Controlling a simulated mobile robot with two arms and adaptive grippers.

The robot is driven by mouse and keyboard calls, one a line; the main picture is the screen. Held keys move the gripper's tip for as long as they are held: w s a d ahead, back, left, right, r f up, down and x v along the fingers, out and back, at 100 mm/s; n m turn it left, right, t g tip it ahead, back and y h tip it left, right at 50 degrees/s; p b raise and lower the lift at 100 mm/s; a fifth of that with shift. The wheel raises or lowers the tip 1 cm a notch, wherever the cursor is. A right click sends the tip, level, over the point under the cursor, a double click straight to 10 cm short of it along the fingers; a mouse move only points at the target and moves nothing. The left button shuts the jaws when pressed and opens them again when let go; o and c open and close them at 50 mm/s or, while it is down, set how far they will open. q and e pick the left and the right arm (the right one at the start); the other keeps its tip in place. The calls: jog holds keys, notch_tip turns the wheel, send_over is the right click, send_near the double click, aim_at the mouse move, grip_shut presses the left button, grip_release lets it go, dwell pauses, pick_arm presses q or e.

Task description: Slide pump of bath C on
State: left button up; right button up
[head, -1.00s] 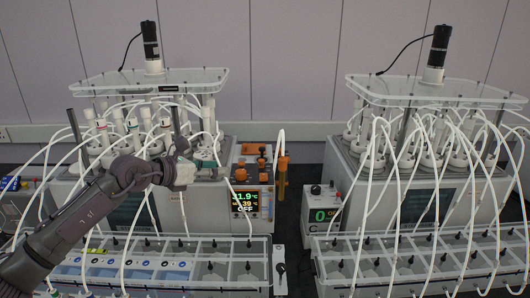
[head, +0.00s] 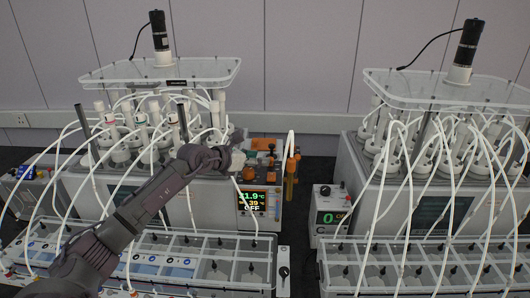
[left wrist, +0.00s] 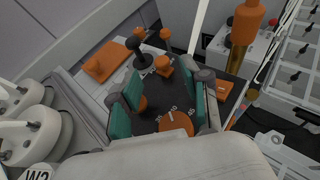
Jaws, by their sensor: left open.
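The left bath's control head (head: 260,200) has a lit screen and orange controls on top. My left gripper (head: 240,138) is above these controls, its fingers small and dark in the head view. In the left wrist view its green-padded fingers (left wrist: 163,98) are open, apart, with nothing held. Between and beyond them show an orange dial (left wrist: 178,122) with a number scale, a black knob (left wrist: 143,58) and small orange knobs (left wrist: 164,66). A small white box (head: 327,212) with a green 0 and a letter C stands to the right. I cannot tell which control is the pump slider.
An orange-capped tube (head: 291,175) stands right of the control head, close to the gripper's right in the wrist view. White hoses loop over the left bath's bottles. A right-hand bath (head: 360,165) and a divided rack (head: 205,245) are nearby.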

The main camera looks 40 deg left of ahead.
aim_at(271, 158)
pick_arm(q)
jog(key=shift+x, duration=1.25)
jog(key=shift+w+d+f+p, duration=0.2)
jog(key=shift+w+p, duration=0.15)
jog(key=shift+w, duration=0.15)
jog(key=c, duration=0.7)
grip_shut()
pick_arm(e)
jog(key=shift+s+d+r, duration=0.1)
jog(key=shift+s+r, duration=0.25)
jog(key=shift+r, duration=0.2)
